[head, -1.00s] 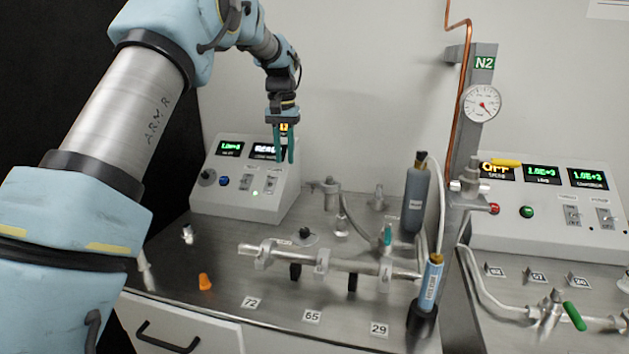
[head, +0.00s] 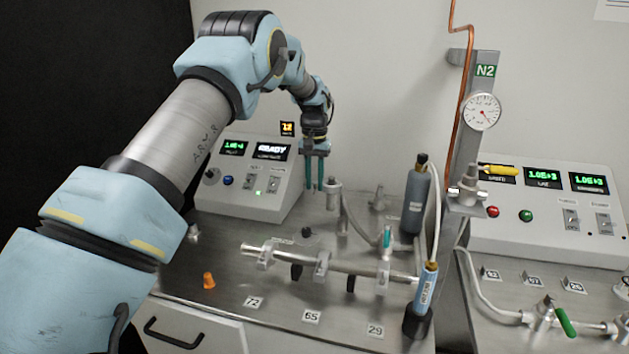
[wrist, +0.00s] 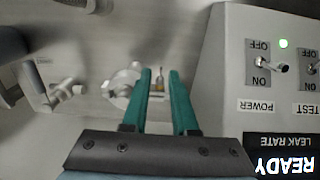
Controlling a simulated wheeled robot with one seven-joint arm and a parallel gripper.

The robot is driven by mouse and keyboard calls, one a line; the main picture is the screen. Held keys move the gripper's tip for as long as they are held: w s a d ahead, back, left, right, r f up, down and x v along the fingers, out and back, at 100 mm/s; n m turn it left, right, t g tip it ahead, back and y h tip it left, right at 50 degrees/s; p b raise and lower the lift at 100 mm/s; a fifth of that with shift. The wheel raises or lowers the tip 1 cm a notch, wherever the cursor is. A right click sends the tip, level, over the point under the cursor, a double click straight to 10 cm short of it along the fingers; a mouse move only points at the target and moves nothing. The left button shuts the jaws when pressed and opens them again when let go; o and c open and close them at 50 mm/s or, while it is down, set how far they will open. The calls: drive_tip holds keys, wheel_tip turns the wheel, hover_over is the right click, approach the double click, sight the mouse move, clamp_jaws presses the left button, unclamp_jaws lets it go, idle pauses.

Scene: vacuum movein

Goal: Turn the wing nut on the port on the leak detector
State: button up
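The leak detector (head: 243,182) is the grey console at the back left, with lit displays and switches; its panel (wrist: 225,75) fills the right of the wrist view. A metal port (head: 333,192) stands just right of the console; a round metal fitting, likely this port (wrist: 122,85), shows left of my fingers. A small brass-coloured piece (wrist: 158,90), perhaps the wing nut, shows in the gap between my fingers. My gripper (head: 314,187) points down, its teal fingers apart, close to the port's left side. In the wrist view my gripper (wrist: 160,72) is open; contact cannot be told.
A horizontal metal tube assembly (head: 340,265) lies across the bench in front. A dark cylinder (head: 415,200) and a blue-labelled cylinder (head: 426,288) stand at the right. An orange cap (head: 209,281) lies at the front left. A hose (head: 362,232) runs from the port area.

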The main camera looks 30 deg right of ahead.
drive_tip(key=shift+f, duration=0.55)
clamp_jaws()
